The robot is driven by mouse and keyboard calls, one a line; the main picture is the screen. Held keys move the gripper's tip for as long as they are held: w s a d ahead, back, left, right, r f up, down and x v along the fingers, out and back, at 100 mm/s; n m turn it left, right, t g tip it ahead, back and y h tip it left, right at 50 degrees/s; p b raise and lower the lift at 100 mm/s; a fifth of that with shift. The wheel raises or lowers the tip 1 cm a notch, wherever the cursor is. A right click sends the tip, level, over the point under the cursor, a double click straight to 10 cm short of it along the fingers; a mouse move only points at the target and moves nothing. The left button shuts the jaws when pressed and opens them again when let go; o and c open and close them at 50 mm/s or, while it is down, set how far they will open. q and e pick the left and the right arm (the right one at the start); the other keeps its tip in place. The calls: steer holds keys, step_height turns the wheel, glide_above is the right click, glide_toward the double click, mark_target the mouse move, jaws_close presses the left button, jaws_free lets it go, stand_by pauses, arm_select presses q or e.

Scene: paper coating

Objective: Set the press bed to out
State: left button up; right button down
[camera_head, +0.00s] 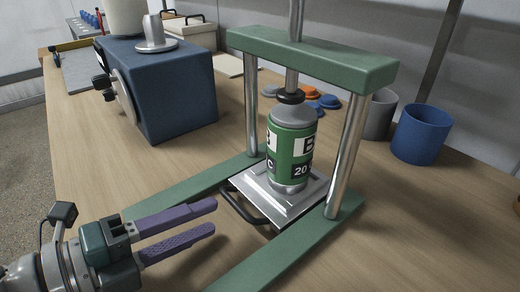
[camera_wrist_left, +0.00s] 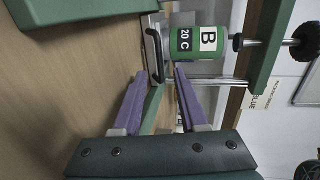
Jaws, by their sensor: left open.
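The press is a green frame (camera_head: 310,58) with steel posts. Its bed (camera_head: 300,207) is a light metal plate between the green base rails, with a dark loop handle (camera_head: 240,204) at its front left edge. A green and grey cylinder marked B and 20 C (camera_head: 291,148) stands upright on the bed under the screw. My left gripper (camera_head: 215,217) is open and empty, its purple fingers pointing at the handle with a small gap. In the left wrist view the handle (camera_wrist_left: 154,46) lies ahead, beyond the fingertips (camera_wrist_left: 161,75). My right gripper is not in view.
A blue box machine (camera_head: 170,88) stands at the back left of the wooden table. A blue cup (camera_head: 421,134) and a grey cup (camera_head: 379,115) stand right of the press. Orange and blue lids (camera_head: 310,92) lie behind it. The table's front right is clear.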

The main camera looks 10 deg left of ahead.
mark_target(234, 207)
arm_select(q)
steer(key=x, duration=0.4)
jaws_close()
stand_by(0.4)
stand_by(1.0)
